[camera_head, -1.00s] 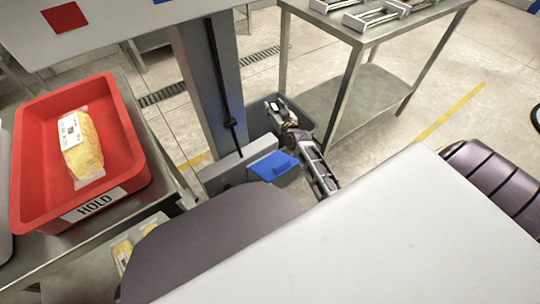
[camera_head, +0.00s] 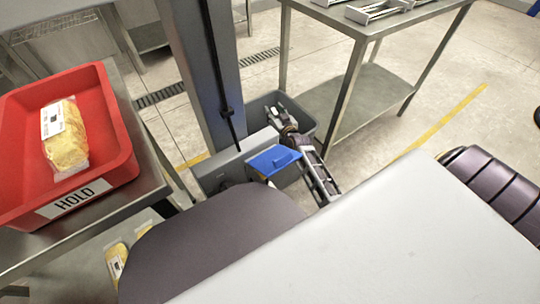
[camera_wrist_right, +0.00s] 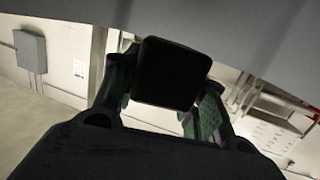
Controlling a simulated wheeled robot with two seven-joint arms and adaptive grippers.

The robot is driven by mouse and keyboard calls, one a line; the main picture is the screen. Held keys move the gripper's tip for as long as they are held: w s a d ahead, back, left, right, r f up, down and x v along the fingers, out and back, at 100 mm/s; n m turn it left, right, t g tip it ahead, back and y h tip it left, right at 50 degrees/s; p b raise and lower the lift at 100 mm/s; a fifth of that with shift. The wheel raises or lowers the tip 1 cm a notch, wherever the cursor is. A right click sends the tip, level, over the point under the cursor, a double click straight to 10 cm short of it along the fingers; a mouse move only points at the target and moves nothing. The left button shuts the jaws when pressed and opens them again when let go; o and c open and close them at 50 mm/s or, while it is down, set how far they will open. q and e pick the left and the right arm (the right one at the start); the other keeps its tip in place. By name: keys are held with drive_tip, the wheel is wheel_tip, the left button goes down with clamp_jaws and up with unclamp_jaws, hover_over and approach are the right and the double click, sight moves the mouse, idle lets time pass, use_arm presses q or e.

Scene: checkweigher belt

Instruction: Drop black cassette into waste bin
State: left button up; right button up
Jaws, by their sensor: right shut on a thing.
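The black cassette (camera_wrist_right: 172,72) is a dark, rounded block between the fingers of my right gripper (camera_wrist_right: 165,85) in the wrist view. The gripper is shut on it. In the head view my right gripper (camera_head: 277,113) reaches down over the grey waste bin (camera_head: 257,105), near its opening. The cassette cannot be made out clearly there. The arm hides part of the bin. My left gripper is not in view.
A blue piece (camera_head: 273,160) sits beside the bin, near a grey post (camera_head: 205,75). A steel table (camera_head: 375,105) stands close to the right. A red HOLD tray (camera_head: 120,150) with a yellow pack (camera_head: 65,140) is at left.

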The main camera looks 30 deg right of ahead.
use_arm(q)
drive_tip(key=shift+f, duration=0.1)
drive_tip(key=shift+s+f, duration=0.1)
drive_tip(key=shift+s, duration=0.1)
use_arm(e)
drive_tip(key=o, duration=1.2)
drive_tip(key=shift+c, duration=0.2)
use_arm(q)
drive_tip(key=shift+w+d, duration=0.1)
use_arm(e)
drive_tip(key=shift+r, duration=4.95)
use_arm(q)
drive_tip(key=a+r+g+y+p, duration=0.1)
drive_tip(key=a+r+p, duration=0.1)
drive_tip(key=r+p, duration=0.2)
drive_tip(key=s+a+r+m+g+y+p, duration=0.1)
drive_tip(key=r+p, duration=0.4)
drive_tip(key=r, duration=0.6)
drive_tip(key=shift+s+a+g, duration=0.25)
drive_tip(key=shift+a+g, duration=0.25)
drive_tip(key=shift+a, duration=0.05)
use_arm(e)
wheel_tip(320, 180, up, 10)
drive_tip(key=shift+f, duration=0.2)
